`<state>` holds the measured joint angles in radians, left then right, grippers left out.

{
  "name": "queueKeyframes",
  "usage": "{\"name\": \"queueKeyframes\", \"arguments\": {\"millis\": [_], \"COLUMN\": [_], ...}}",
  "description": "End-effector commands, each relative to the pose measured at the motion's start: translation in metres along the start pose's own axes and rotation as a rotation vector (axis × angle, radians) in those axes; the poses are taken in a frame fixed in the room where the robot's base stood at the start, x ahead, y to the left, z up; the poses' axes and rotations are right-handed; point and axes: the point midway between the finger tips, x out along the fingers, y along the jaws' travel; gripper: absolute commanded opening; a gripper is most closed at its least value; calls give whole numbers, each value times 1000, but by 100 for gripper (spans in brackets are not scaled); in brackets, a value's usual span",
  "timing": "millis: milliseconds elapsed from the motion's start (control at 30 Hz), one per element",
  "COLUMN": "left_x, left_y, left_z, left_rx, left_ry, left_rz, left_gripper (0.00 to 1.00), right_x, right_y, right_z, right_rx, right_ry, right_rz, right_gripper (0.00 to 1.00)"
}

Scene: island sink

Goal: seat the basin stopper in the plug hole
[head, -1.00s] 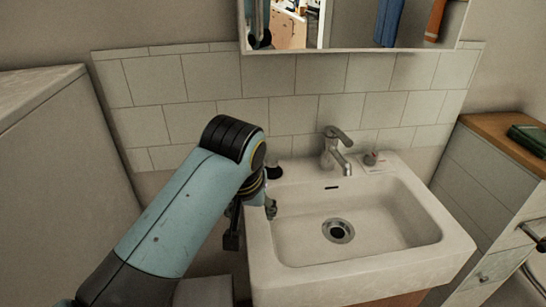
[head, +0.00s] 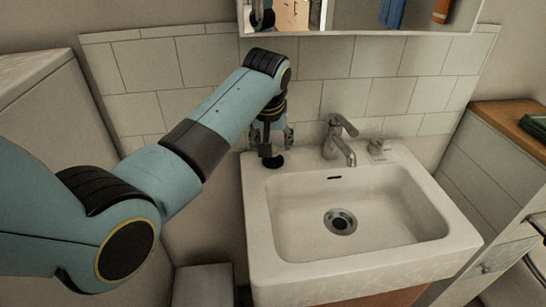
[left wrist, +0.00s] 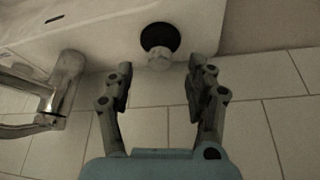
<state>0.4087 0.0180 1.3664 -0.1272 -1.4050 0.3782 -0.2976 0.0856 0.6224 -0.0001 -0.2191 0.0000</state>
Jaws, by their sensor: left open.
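The basin stopper (head: 273,161), a black disc, lies on the back left corner of the sink's rim. In the left wrist view the stopper (left wrist: 160,37) shows a pale knob and sits just beyond the fingertips, centred between them. My left gripper (head: 270,138) is above the stopper in the head view. In the left wrist view the left gripper (left wrist: 158,72) is open, with nothing held between its fingers. The plug hole (head: 340,221) is an open metal-ringed drain in the basin floor. My right gripper is not in view.
The chrome faucet (head: 340,139) stands to the right of the stopper on the back rim, with a small object (head: 376,147) beyond it. The tiled wall (head: 300,75) is close behind. The basin (head: 300,225) is empty. A cabinet (head: 495,165) stands at the right.

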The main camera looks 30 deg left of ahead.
Motion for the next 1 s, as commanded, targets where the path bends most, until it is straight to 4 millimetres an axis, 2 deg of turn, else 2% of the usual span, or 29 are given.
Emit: {"name": "queueKeyframes", "arguments": {"millis": [100,267,567,1000], "left_x": [22,44,50,50], "left_y": [-1,-1,0,0], "left_z": [1,0,0,1], "left_rx": [0,0,0,0], "left_ry": [-3,0,1,-1], "left_rz": [-2,-1,0,0], "left_gripper": [56,56,56,0], "right_x": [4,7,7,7], "right_y": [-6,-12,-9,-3], "right_z": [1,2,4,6], "right_rx": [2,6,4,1], "right_ry": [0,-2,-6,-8], "right_rz": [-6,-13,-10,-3], "right_gripper": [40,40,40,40]}}
